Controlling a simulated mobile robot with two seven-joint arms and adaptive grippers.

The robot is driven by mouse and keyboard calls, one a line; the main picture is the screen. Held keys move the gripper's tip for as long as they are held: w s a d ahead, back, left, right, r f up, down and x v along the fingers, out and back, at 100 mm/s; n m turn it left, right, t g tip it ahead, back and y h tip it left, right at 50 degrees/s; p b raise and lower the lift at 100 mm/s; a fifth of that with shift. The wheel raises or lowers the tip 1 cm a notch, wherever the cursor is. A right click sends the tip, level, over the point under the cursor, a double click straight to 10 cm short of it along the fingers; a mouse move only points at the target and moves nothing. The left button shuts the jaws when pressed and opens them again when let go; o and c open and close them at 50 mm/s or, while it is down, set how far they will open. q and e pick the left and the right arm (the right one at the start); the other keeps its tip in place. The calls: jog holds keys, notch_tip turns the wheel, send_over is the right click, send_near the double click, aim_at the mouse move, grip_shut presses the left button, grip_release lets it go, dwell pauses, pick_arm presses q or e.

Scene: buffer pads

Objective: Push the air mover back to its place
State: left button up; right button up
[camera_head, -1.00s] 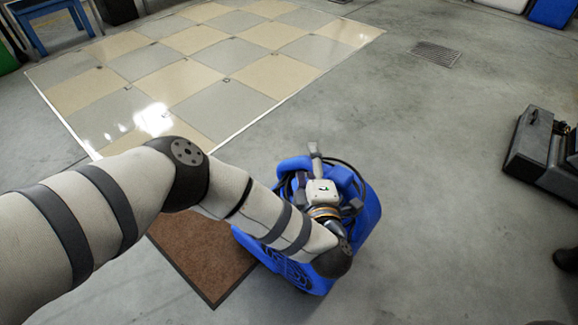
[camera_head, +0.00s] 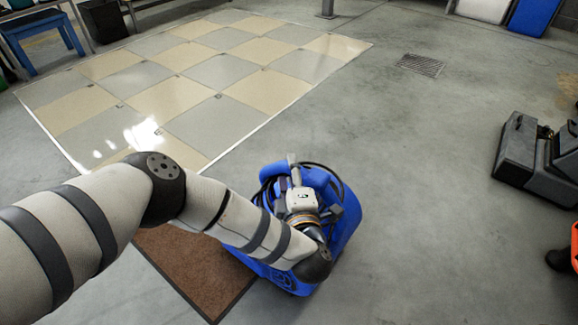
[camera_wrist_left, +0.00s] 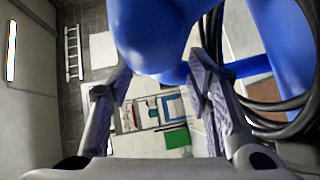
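The air mover (camera_head: 346,222) is a blue machine with a dark coiled cable, standing upright on the concrete floor beside a brown mat. My left arm reaches over it from the left, and my left gripper (camera_head: 294,172) is at its top handle. The exact contact is partly hidden. The black cable (camera_wrist_left: 272,115) hangs to the right of the fingers. My right gripper is not in view.
The brown mat (camera_head: 190,262) lies left of the air mover, partly under my arm. Beyond it is a checkered tile area (camera_head: 190,75). A floor grate (camera_head: 420,64) lies farther back. A dark grey machine (camera_head: 530,155) stands at the right. The floor between is clear.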

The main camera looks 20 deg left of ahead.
pick_arm(q)
jog(key=p+v, duration=0.4)
jog(key=v, duration=0.7)
jog(key=shift+s+d+p, duration=0.2)
jog(key=shift+s+p, duration=0.1)
jog(key=shift+p, duration=0.05)
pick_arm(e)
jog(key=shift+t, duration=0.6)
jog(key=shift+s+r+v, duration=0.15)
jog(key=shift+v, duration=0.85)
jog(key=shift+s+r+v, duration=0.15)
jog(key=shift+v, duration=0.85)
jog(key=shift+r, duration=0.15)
